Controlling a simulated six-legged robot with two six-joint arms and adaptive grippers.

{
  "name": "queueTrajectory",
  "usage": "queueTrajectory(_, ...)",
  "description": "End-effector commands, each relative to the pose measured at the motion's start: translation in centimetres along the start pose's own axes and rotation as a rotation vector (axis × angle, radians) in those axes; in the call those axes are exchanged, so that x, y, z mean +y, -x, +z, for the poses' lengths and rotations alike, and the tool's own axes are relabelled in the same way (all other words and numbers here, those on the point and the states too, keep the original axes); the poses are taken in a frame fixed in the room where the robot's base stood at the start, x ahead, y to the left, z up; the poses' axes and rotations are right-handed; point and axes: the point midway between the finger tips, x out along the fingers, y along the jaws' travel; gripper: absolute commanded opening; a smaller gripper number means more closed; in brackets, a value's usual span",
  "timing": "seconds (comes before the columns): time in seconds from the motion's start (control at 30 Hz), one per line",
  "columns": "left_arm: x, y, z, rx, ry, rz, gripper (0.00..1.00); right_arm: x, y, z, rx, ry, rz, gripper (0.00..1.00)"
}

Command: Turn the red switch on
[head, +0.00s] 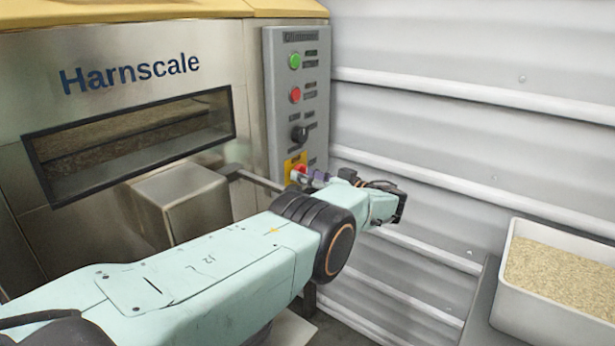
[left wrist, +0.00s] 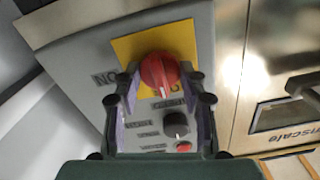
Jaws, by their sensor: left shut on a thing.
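The red switch (head: 301,169) is a red rotary knob on a yellow plate, low on the grey control panel (head: 270,90). It shows large in the left wrist view (left wrist: 160,72), where the panel appears upside down. My left gripper (head: 312,177) reaches the panel from the front right. In the left wrist view its two fingers (left wrist: 160,85) stand on either side of the red knob and are shut on it. The arm hides part of the knob and the plate's lower part in the head view. My right gripper is in neither view.
Above the red switch the panel carries a black knob (head: 299,134), a red button (head: 295,95) and a green button (head: 294,61). The steel hopper (head: 130,60) with a window stands at left. A white bin of grain (head: 507,310) sits at right.

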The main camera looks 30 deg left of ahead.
Motion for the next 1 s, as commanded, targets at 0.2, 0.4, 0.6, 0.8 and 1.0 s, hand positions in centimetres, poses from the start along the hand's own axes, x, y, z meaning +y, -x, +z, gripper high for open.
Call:
queueTrajectory(0.2,0.0,0.0,0.0,0.000,-0.055,-0.002,0.10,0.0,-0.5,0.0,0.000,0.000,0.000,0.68)
queueTrajectory(0.4,0.1,0.0,0.0,0.001,-0.184,-0.002,0.10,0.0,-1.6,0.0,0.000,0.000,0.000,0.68)
queueTrajectory(0.6,0.1,0.0,0.0,0.001,-0.368,-0.001,0.10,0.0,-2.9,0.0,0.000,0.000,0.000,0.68)
queueTrajectory(0.8,0.1,0.0,0.0,0.001,-0.559,-0.001,0.10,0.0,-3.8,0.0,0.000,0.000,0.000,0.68)
queueTrajectory(1.0,0.1,0.0,-0.1,0.002,-0.748,-0.001,0.10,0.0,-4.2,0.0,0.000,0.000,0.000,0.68)
